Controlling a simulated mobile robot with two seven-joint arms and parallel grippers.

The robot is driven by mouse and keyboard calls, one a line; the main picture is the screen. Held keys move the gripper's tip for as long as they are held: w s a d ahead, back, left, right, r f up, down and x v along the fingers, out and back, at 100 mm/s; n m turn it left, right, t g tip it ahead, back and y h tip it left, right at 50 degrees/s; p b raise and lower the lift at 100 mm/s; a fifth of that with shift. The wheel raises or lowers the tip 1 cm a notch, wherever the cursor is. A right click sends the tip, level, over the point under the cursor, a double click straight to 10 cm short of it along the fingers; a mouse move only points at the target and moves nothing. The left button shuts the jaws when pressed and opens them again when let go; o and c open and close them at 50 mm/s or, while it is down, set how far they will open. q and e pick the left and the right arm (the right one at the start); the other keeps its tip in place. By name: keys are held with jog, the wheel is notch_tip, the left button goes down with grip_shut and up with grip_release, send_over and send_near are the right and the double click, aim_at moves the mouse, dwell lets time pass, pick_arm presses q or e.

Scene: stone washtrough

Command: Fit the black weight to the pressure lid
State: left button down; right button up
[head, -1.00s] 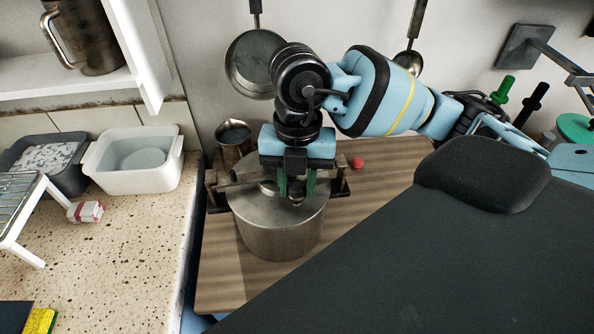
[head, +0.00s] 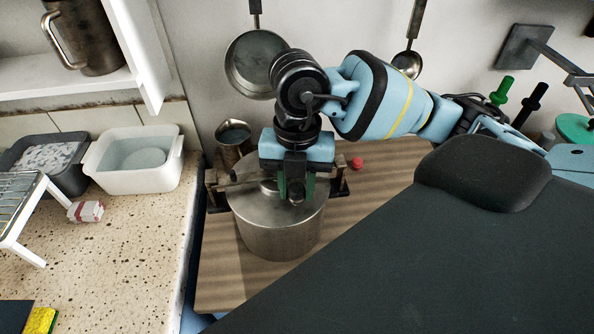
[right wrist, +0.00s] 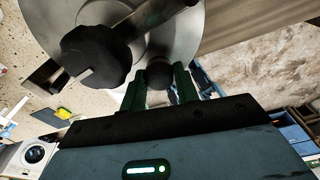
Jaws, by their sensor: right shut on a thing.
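The metal pressure pot (head: 282,238) stands on the wooden board, with its lid (head: 248,198) on top and a clamp bar across it. My right gripper (head: 297,190) points down over the lid, its green fingers shut on the small black weight (head: 297,196). In the right wrist view the rounded black weight (right wrist: 159,74) sits between the fingertips, in front of the lid (right wrist: 186,34). A large black knob (right wrist: 95,54) on the bar is beside it. Whether the weight touches the lid is hidden. My left gripper is not in view.
A small red object (head: 357,163) lies on the board (head: 226,278) to the right. A white basin (head: 137,176) is on the speckled counter at left. A pan (head: 254,66) hangs behind my arm.

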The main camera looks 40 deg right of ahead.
dwell(0.3)
jog(key=o, duration=1.1)
jog(key=shift+c, duration=0.2)
jog(key=shift+r+p, duration=1.95)
jog(key=shift+r, duration=1.6)
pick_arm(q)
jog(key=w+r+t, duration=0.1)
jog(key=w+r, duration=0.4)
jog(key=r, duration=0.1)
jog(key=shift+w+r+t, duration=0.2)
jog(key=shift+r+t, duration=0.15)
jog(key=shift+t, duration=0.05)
